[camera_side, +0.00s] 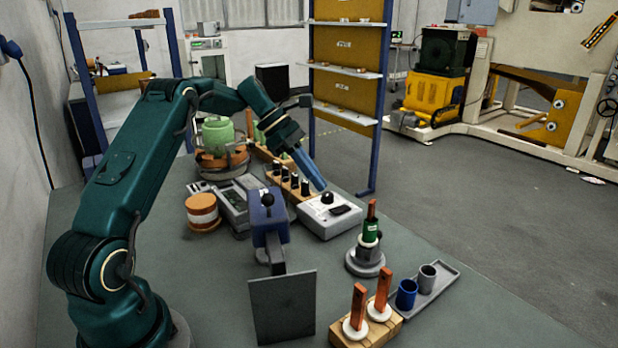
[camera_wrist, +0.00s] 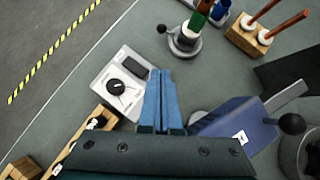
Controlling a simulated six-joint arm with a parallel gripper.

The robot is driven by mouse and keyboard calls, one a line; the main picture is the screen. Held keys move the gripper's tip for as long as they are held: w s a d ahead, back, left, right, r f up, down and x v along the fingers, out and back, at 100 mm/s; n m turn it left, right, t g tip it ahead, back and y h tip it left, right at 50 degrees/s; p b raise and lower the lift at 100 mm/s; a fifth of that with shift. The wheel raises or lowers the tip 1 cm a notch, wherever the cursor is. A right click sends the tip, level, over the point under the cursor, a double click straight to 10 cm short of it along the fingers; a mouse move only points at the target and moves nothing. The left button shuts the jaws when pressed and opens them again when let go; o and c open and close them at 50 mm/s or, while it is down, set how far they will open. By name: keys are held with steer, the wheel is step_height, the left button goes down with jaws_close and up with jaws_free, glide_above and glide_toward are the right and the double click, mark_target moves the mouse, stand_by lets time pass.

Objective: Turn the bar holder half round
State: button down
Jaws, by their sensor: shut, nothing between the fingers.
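My gripper (camera_side: 320,185) is shut and empty, its blue fingers pointing down above the white dial box (camera_side: 330,215). In the wrist view the closed fingers (camera_wrist: 159,72) lie beside that box. A grey round stand (camera_side: 366,262) holds a green collar (camera_side: 370,230) with a copper bar (camera_side: 372,209) upright in it. A wooden block (camera_side: 372,331) carries two copper bars (camera_side: 358,306) in white rings. I cannot tell which of these two is the bar holder. Both are apart from my gripper; the stand (camera_wrist: 184,43) and block (camera_wrist: 246,36) also show in the wrist view.
A blue device with a black knob (camera_side: 268,215) and a grey plate (camera_side: 283,306) stand left of the bars. A tray (camera_side: 440,283) with blue and grey cups is at right. A wooden rack (camera_side: 284,186) of black knobs is behind the dial box. The front left bench is clear.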

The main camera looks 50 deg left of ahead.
steer(key=x, duration=1)
steer(key=shift+d+f, duration=0.15)
steer(key=shift+w+d+f, duration=0.1)
steer(key=shift+w+d, duration=0.55)
steer(key=shift+d, duration=0.3)
steer(key=shift+w+d+f, duration=0.1)
steer(key=shift+w+d, duration=0.25)
steer(key=shift+d, duration=0.15)
